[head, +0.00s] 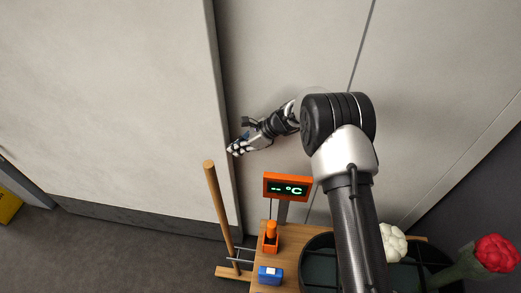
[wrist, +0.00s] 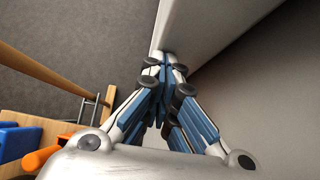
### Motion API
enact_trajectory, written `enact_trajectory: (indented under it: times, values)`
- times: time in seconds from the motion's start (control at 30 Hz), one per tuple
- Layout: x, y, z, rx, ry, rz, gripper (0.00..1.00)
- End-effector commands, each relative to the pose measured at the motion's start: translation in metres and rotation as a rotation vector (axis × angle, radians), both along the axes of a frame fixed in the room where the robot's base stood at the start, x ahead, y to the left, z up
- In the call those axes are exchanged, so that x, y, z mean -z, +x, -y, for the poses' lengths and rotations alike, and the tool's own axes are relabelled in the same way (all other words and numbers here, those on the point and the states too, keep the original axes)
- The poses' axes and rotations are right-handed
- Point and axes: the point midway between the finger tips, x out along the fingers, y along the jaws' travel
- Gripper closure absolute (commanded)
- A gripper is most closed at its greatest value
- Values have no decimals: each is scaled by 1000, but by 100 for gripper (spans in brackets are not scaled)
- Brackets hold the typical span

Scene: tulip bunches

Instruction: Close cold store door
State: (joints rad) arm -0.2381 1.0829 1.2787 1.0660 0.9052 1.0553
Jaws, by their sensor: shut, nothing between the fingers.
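The large pale panel at the left of the head view (head: 110,95), which looks like the cold store door, has a dark strip along its foot and a vertical right edge. It stands in front of a pale panelled wall. My gripper (head: 232,151) is shut and empty, with its fingertips at this right edge, about mid-height. In the wrist view my gripper (wrist: 165,60) has its fingers together, tips against or very close to the edge of the door (wrist: 218,28). I cannot tell if they touch.
Below my gripper stand a wooden post (head: 217,205) and a wooden bench (head: 295,240) with an orange temperature display (head: 288,187), an orange tool (head: 271,238) and a blue box (head: 270,275). White (head: 393,242) and red (head: 494,252) flower bunches are at right.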

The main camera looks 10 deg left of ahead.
Motion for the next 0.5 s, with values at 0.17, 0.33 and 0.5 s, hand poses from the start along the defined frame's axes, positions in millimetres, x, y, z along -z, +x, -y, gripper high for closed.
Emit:
enact_trajectory:
  times: [0.17, 0.33, 0.5]
  values:
    - [1, -2, -62, -7, 1, 3, 100]
    - [2, -2, -108, -4, 1, 1, 100]
    - [1, -1, -140, -2, 0, 2, 100]
